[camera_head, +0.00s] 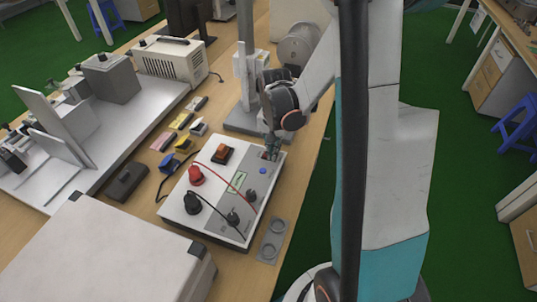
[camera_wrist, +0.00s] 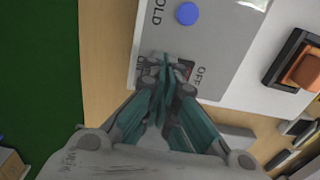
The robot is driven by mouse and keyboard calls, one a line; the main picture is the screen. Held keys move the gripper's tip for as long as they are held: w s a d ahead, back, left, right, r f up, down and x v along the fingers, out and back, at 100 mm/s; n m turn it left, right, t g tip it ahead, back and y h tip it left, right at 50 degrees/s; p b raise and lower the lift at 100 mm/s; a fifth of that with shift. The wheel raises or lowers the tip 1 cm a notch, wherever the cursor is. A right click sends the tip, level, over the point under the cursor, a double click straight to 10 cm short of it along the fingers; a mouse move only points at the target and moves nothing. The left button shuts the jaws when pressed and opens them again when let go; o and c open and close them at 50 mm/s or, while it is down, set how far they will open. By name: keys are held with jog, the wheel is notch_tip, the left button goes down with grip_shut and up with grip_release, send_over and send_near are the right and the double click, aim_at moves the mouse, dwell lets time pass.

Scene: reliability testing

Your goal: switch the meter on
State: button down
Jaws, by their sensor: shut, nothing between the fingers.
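The meter (camera_head: 219,181) is a white box with a grey panel, lying on the bench with red and black knobs and leads on top. Its power switch (camera_wrist: 184,67) is small and dark, set between ON and OFF labels at the panel's end, and is partly hidden by my fingers. My gripper (camera_wrist: 168,78) is shut and empty, with its fingertips right over the switch. I cannot tell whether they touch it or which side is pressed. In the head view my gripper (camera_head: 271,151) is at the meter's far right corner.
A blue HOLD button (camera_wrist: 187,13) and an orange rocker in a black frame (camera_wrist: 299,66) are nearby on the meter. Several small coloured blocks (camera_head: 180,121) lie left of it. A white case (camera_head: 100,258) stands in front left. The bench edge is close on the right.

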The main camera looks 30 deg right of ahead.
jog(key=shift+r+p, duration=2.3)
jog(key=shift+r, duration=1.2)
